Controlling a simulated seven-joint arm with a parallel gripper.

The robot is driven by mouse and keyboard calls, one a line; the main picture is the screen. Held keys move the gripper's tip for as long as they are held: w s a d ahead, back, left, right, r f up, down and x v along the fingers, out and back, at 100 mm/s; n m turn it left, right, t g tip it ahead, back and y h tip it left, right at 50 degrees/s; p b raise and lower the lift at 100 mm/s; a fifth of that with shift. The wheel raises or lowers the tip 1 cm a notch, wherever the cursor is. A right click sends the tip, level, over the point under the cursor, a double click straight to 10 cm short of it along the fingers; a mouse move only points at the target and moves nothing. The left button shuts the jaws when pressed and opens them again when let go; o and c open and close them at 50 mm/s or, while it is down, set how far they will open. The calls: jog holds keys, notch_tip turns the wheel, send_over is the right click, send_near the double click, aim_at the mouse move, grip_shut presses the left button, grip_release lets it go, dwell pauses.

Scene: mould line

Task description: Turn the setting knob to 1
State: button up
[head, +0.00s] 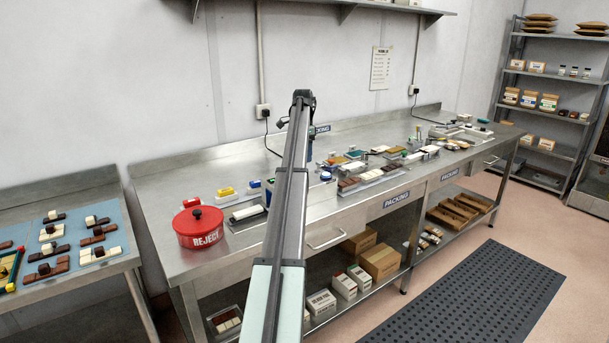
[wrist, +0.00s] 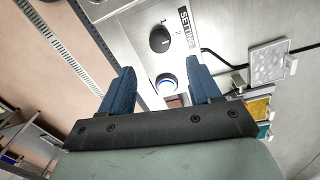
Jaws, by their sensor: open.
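The setting knob (wrist: 159,39) is a round black knob on a steel surface in the wrist view. The SETTING label (wrist: 187,27) is beside it, with small digits near the knob's edge. I cannot tell for sure which digit the knob points at. My gripper (wrist: 160,64) is open, its two blue fingers spread and apart from the knob, which lies just beyond the fingertips. In the head view my arm hides the knob.
A white-and-blue round part (wrist: 167,82) stands between my fingers, close to the knob. A pale mould tray (wrist: 268,63) and a black cable are to the right. The red REJECT pot (head: 200,227) and several moulds stand on the steel bench (head: 160,205).

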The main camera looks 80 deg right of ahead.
jog(key=f, duration=0.8)
jog(key=shift+s+a+f, duration=0.1)
jog(key=shift+a+f, duration=0.1)
jog(key=shift+f, duration=0.2)
jog(key=c, duration=1)
